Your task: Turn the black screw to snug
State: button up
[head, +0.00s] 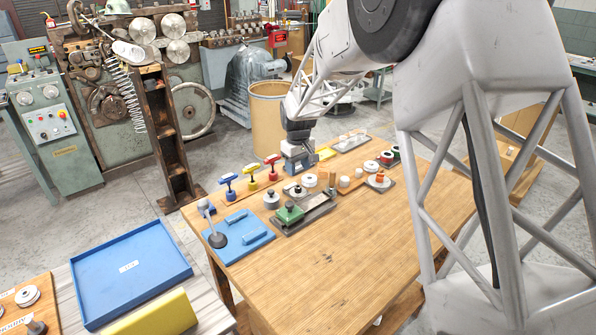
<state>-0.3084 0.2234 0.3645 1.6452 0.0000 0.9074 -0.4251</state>
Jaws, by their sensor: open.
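My gripper (300,168) is over the far part of the wooden table (330,262), pointing down and apparently open. It is just right of the red-handled tool (271,165). Its fingertips are small and partly merged with the parts behind them. I cannot make out the black screw with certainty. A small dark-topped part (297,191) stands below my gripper in the picture, but I cannot tell whether it is a screw. I cannot tell whether the fingers touch anything.
Blue (229,184) and yellow (251,175) handled tools stand left of my gripper. A green block (290,213) with a knob sits on a grey tray, near a blue plate (240,236). Spools (380,181) are at the right. The table's near half is clear.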

aim_at(298, 189)
dwell(0.4)
jog(key=shift+w+n, duration=0.1)
jog(key=shift+n, duration=0.7)
jog(key=shift+f, duration=0.1)
jog(key=shift+f, duration=3.8)
jog(key=c, duration=0.9)
